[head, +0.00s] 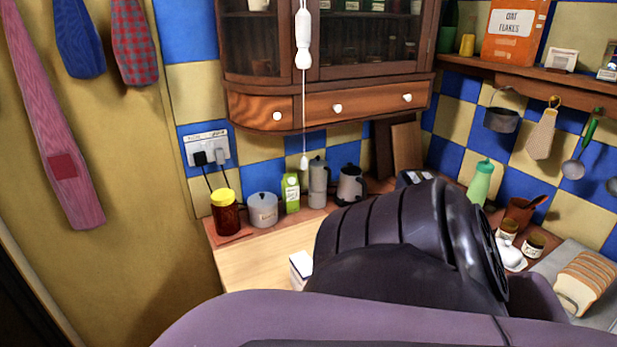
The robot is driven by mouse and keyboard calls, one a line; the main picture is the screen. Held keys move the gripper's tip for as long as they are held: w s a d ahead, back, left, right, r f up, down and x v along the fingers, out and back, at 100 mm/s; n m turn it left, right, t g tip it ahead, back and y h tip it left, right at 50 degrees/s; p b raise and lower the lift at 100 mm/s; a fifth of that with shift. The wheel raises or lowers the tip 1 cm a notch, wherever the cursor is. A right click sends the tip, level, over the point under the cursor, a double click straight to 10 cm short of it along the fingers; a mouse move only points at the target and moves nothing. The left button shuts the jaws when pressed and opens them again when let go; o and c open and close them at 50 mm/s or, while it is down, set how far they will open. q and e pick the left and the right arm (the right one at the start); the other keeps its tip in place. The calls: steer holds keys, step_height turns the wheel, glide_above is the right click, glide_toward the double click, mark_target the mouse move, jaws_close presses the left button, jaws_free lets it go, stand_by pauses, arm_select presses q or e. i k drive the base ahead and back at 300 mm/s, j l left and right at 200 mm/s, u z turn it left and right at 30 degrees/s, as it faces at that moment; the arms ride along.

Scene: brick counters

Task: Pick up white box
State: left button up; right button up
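A small white box (301,268) stands on the light wooden counter (250,263), near the middle of the head view. Only its upper left part shows; my own dark arm covers the rest. My arm fills the lower middle and right of the view. Neither gripper can be seen, so whether either one touches the box is hidden.
A pull cord (304,110) hangs before the wooden cabinet (335,105). Sliced bread (584,280) lies at right.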

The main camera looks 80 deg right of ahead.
mark_target(301, 264)
steer(key=z, duration=2.4)
